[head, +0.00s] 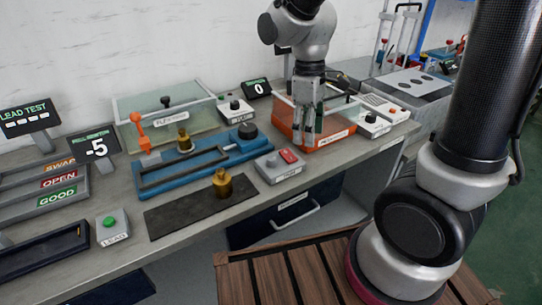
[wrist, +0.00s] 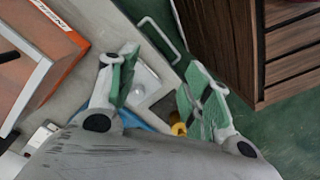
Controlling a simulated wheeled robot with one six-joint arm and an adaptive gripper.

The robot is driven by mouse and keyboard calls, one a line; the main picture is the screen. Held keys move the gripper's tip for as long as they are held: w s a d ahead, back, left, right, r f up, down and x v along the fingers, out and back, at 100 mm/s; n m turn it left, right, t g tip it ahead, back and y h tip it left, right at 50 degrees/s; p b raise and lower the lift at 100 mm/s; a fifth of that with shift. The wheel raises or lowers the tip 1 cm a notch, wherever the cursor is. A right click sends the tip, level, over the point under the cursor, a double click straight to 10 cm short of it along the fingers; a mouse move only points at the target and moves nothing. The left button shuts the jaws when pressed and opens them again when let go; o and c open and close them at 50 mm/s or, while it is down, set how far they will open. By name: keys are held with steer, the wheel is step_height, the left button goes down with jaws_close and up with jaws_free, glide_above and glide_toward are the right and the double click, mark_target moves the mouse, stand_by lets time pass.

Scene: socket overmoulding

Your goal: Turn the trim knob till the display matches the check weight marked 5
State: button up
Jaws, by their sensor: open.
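A black round knob (head: 247,130) sits at the right end of the blue fixture (head: 203,163); I cannot read a label on it. A dark display (head: 97,147) at the left reads -5. One brass weight (head: 184,141) stands on the blue fixture, another (head: 222,184) upright on the dark mat. Their markings are too small to read. My gripper (head: 308,136) is open and empty, pointing down at the front of the orange bin, right of the knob and apart from it. In the wrist view its green-padded fingers (wrist: 158,92) are spread.
A grey box with a red button (head: 279,166) stands between the mat and the orange bin (head: 325,139). A small display (head: 258,88) reading 0 and boxes with black knobs (head: 235,108) (head: 371,119) stand nearby. A green-button box (head: 112,228) is front left.

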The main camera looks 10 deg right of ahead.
mark_target(272, 158)
steer(key=w+a+f+n, duration=0.1)
steer(key=w+a+n, duration=0.1)
steer(key=n, duration=0.2)
steer(key=w+a+f+n, duration=0.2)
steer(key=n, duration=0.2)
steer(key=w+a+f+n, duration=0.2)
steer(key=w+a+n, duration=0.1)
steer(key=n, duration=0.1)
steer(key=shift+w+f+t, duration=0.1)
steer(key=shift+f+t, duration=0.05)
steer(key=shift+t, duration=0.25)
steer(key=shift+w+a+n, duration=0.15)
steer(key=shift+w+n, duration=0.05)
steer(key=shift+n, duration=0.9)
step_height(272, 158, down, 8)
steer(key=shift+r, duration=0.1)
steer(key=c, duration=1.1)
